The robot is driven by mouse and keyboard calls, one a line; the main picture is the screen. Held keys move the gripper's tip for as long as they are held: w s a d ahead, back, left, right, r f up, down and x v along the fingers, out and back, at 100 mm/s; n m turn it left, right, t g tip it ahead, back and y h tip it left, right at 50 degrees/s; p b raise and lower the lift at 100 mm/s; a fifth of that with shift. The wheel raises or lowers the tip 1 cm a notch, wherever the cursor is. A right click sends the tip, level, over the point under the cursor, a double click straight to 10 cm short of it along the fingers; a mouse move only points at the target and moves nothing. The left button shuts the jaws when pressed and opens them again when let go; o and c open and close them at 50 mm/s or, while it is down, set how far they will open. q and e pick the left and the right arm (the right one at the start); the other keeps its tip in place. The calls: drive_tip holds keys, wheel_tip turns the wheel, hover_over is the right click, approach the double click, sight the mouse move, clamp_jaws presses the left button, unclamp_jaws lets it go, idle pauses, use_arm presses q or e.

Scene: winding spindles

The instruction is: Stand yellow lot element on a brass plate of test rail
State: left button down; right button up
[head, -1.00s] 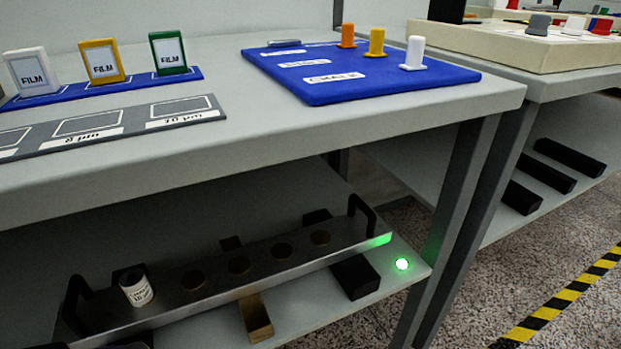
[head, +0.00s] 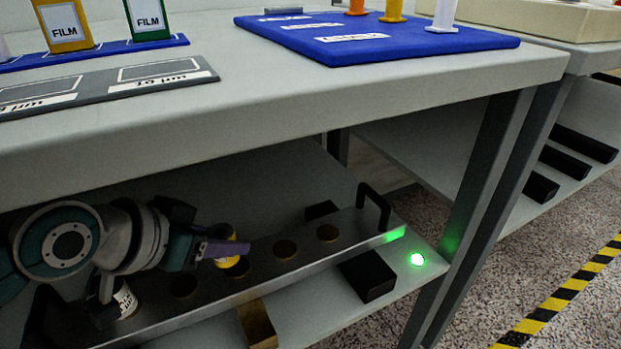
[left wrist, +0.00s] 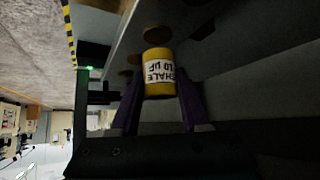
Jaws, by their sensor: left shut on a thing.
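My left gripper (head: 222,252) reaches in under the tabletop from the left and is shut on the yellow lot element (head: 232,263). In the left wrist view the yellow element (left wrist: 158,73), with a white label reading SHALE 10 uF, sits between the purple fingers (left wrist: 158,98). The element is at a middle position of the metal test rail (head: 300,262), covering that plate; I cannot tell whether it touches. Bare round brass plates show to its right (head: 285,249), (head: 328,232) and left (head: 184,285). My right gripper is not in view.
A white labelled element (head: 125,300) stands at the rail's left end, partly behind my arm. The rail has a black handle (head: 376,208) and a green light (head: 417,260) glows beside it. The tabletop (head: 330,85) overhangs the shelf. Black blocks (head: 367,276) lie near the rail.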

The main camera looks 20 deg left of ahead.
use_arm(q)
drive_tip(key=shift+w, duration=0.55)
drive_tip(key=f+b, duration=0.3)
drive_tip(key=shift+w+d+f, duration=0.1)
drive_tip(key=shift+w+f, duration=0.15)
drive_tip(key=shift+f, duration=0.05)
drive_tip(key=shift+f, duration=0.2)
drive_tip(key=shift+c, duration=1.9)
unclamp_jaws()
drive_tip(key=shift+r, duration=0.1)
